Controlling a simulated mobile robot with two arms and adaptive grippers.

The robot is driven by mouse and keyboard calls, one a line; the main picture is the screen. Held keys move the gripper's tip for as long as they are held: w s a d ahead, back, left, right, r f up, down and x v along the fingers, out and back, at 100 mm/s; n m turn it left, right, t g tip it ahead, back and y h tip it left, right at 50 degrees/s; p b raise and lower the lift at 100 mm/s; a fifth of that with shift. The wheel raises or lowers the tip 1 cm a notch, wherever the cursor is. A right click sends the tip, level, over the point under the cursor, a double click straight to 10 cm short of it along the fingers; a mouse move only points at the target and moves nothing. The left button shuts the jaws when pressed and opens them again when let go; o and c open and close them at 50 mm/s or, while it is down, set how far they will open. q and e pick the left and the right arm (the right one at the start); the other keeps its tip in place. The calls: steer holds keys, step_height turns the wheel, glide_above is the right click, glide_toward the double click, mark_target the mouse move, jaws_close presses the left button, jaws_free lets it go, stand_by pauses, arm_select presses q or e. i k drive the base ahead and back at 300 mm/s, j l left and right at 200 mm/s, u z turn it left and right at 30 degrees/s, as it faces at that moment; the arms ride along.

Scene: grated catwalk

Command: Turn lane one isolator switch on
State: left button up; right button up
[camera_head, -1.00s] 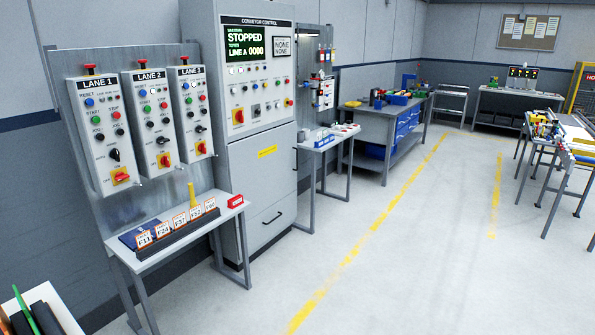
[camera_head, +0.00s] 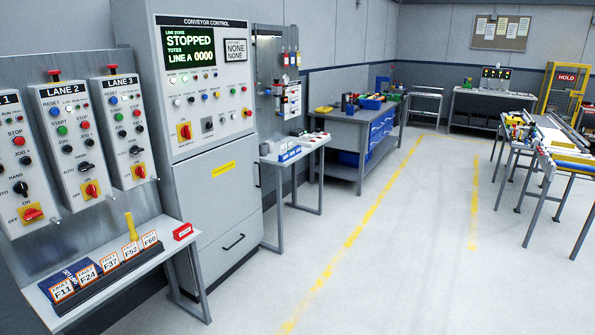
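The lane 1 control box (camera_head: 18,165) is at the left edge of the head view, partly cut off. Its red isolator switch (camera_head: 32,214) sits on a yellow plate at the bottom of the box, with its handle lying roughly level, slightly tilted. The lane 2 box (camera_head: 72,145) and lane 3 box (camera_head: 125,130) hang beside it, each with a similar red switch on yellow. Neither of my grippers shows in the head view.
A narrow shelf (camera_head: 140,262) with fault cards and a yellow object stands below the boxes. The conveyor control cabinet (camera_head: 205,120) reads STOPPED. A workbench (camera_head: 345,130) stands beyond. Open floor (camera_head: 400,250) with yellow lines lies to the right.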

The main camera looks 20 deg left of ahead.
mark_target(31, 213)
steer(key=i+u, duration=0.4)
steer(key=i, duration=0.15)
steer(key=i+l+u, duration=0.1)
steer(key=i+u, duration=0.35)
steer(key=i, duration=0.1)
